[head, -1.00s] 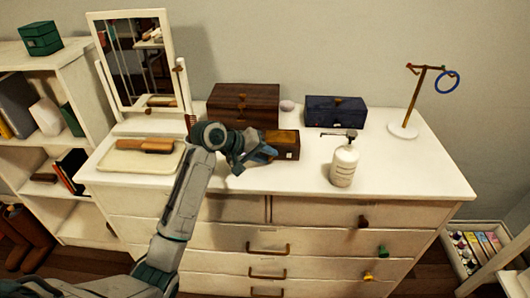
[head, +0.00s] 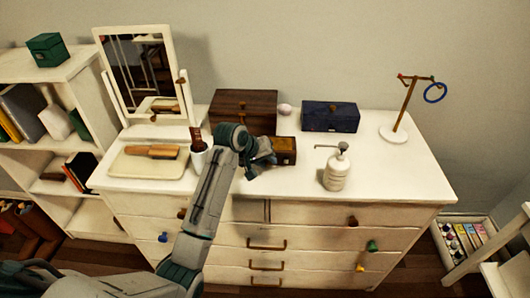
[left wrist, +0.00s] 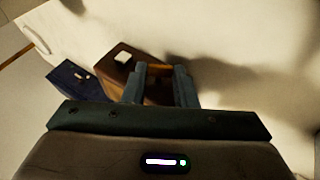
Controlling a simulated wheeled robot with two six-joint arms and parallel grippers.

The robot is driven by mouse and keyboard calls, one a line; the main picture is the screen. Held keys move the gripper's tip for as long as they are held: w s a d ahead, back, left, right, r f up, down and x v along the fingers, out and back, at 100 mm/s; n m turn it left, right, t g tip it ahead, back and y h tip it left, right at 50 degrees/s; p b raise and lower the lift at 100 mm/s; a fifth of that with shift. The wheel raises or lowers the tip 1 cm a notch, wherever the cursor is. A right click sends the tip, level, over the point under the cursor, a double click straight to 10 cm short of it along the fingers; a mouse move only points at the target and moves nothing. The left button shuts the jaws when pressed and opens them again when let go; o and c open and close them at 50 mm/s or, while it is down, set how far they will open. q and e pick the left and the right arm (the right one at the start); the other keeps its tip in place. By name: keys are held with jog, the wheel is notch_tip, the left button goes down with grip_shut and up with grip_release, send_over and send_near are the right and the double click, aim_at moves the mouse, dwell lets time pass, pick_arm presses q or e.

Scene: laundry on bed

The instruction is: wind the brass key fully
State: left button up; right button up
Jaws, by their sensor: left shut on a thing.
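A small brown wooden box (head: 285,151) stands on the dresser top, just right of my left gripper (head: 268,152). I take it to be the box that bears the brass key. The key itself is not clear in the head view, as my gripper covers the left side of the box. In the left wrist view the brown box (left wrist: 119,62) lies ahead of the left gripper (left wrist: 160,80), with a pale square on it. The two fingers stand a little apart with a brownish thing between them, apparently the key. My right gripper is not in view.
A white pump bottle (head: 336,170) stands right of the small box. A dark wooden chest (head: 243,108) and a navy box (head: 330,116) stand behind.

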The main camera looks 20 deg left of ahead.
pick_arm(q)
jog(key=y+p, duration=0.1)
jog(key=p, duration=0.2)
jog(key=d+r+g+y+p, duration=0.1)
jog(key=y+p, duration=0.1)
jog(key=p, duration=0.1)
jog(key=shift+w+m+p, duration=0.1)
jog(key=shift+m+p, duration=0.2)
jog(key=shift+p, duration=0.05)
jog(key=shift+w+d+f+g+y+p, duration=0.1)
jog(key=shift+f+g+y+p, duration=0.1)
jog(key=shift+y+p, duration=0.4)
jog(key=shift+f+g+y+p, duration=0.1)
jog(key=shift+g+y+p, duration=0.1)
jog(key=shift+y+p, duration=0.35)
jog(key=o, duration=0.7)
jog(key=shift+f, duration=0.1)
jog(key=shift+b+v, duration=1.3)
jog(key=shift+v, duration=4.1)
